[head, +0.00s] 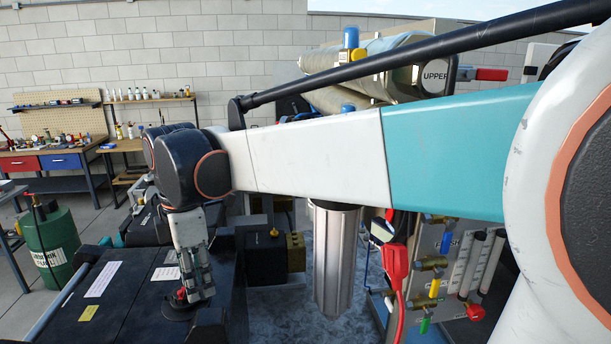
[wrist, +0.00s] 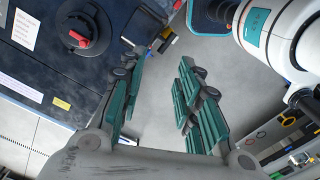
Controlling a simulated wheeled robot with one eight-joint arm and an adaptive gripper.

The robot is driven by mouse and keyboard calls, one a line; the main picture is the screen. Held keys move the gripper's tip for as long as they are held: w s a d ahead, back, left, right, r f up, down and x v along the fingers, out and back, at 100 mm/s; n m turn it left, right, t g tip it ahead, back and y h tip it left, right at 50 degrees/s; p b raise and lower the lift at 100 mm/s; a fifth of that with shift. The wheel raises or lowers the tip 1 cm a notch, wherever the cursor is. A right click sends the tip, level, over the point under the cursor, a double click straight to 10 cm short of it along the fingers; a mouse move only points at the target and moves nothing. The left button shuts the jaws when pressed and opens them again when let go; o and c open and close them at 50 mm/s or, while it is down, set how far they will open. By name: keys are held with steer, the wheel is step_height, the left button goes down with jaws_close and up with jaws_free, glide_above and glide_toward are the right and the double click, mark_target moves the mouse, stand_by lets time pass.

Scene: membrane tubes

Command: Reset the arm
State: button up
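My gripper (wrist: 162,60) shows in the wrist view with its teal-and-grey fingers spread apart.
A tube end marked UPPER (head: 435,76) lies behind my arm. A silver vertical housing (head: 335,265) hangs below it. A panel with gauges, valves and a red device (head: 396,262) stands at right. A green barrel (head: 50,240) and workbenches stand at left.

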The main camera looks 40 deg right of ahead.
steer(key=s+f+m+t+b, duration=0.2)
steer(key=s+f+m+b, duration=0.2)
steer(key=f+b, duration=0.4)
steer(key=s+f+m+t+b, duration=0.2)
steer(key=s+f+m+b, duration=0.2)
steer(key=f, duration=0.8)
steer(key=s+f+m+t+b, duration=0.3)
steer(key=f+m+b, duration=0.4)
steer(key=f+b, duration=0.4)
steer(key=shift+s+a+b, duration=0.3)
steer(key=shift+s+b, duration=0.2)
steer(key=shift+b, duration=0.3)
